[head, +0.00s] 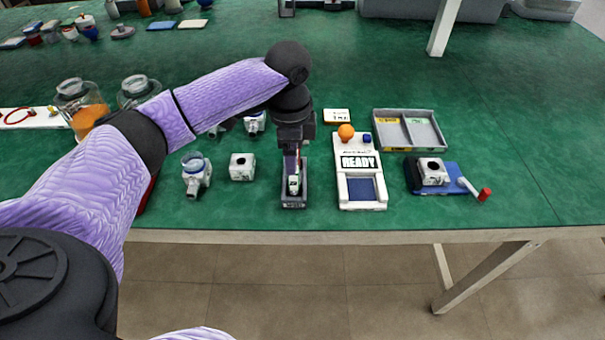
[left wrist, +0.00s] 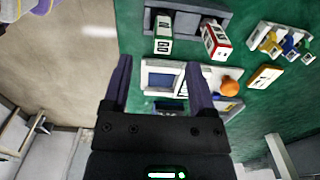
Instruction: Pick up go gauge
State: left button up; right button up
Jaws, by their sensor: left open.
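A dark gauge tray (head: 293,205) stands near the front edge of the green table. In it is a white block with a green mark, which looks like the go gauge (head: 294,184); it shows at the top of the left wrist view (left wrist: 163,34). A white block with red faces (left wrist: 214,38) sits beside it in the same tray. My left gripper (head: 293,150) points down over the back part of the tray, partly hiding it. In the left wrist view its jaws (left wrist: 160,76) are apart and empty, and the gauges lie beyond the fingertips. My right gripper is out of view.
Right of the tray stands a white READY station (head: 360,190) with an orange ball. Further right are a grey divided bin (head: 425,145) and a blue fixture (head: 455,177) with a red-tipped handle. A white cube (head: 242,168) and a pump part (head: 194,178) stand left.

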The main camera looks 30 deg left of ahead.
aim_at(294, 179)
pick_arm(q)
jog(key=f+b, duration=0.4)
jog(key=f, duration=0.4)
jog(key=shift+w+f, duration=0.2)
jog(key=shift+r, duration=0.1)
jog(key=c, duration=0.9)
grip_shut()
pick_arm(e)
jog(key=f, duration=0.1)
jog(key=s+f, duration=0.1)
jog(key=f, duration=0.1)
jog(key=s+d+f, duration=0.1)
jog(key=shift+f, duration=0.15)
